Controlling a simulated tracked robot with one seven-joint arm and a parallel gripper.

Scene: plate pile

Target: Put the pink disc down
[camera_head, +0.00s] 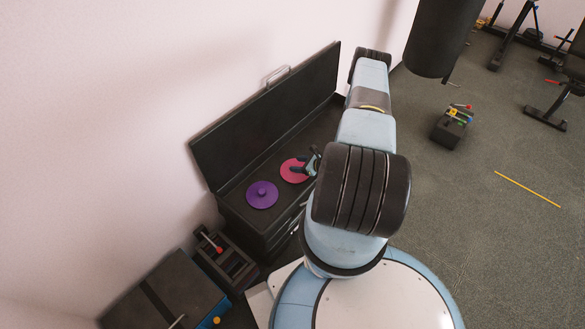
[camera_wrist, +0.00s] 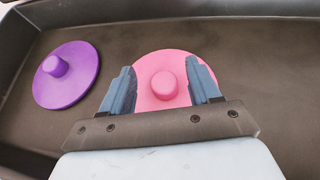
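The pink disc (camera_wrist: 165,60) has a round knob in its middle. In the head view the pink disc (camera_head: 291,172) appears to lie flat on the floor of the open black chest (camera_head: 318,126), partly covered by my gripper (camera_head: 308,165). In the wrist view my gripper (camera_wrist: 163,68) is open, its two fingers over the disc on either side of the knob. A gap shows between each finger and the knob. The near part of the disc is hidden by my gripper.
A purple disc (camera_head: 262,201) with a knob lies left of the pink one; it also shows in the wrist view (camera_wrist: 84,88). The chest's raised lid (camera_head: 265,110) stands behind. A black caddy (camera_head: 228,265) sits in front. Chest floor right of the pink disc is clear.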

